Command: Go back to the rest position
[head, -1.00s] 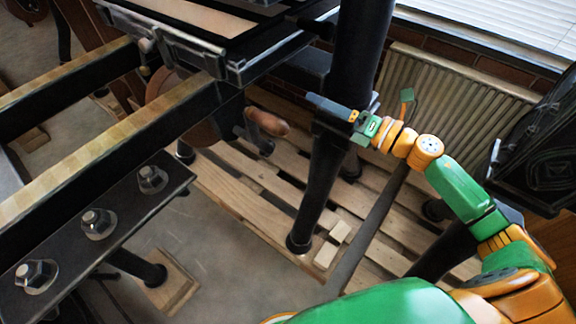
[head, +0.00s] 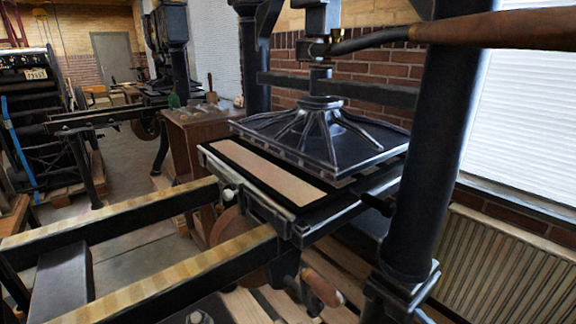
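Neither of my grippers nor any part of my arms shows in the head view. A black hand press fills the right half, with a ribbed platen (head: 318,130) above a flat bed (head: 265,172). A long lever with a brown wooden handle (head: 500,29) reaches in from the right at the top. A smaller wooden crank handle (head: 323,288) hangs below the bed.
A thick black column (head: 432,150) stands at the right, before a radiator (head: 505,265) and a white blind (head: 525,125). Two rails (head: 170,287) run from the bed toward the lower left. Another press (head: 45,100) and a wooden cabinet (head: 198,135) stand behind. Open floor (head: 130,255) shows at left.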

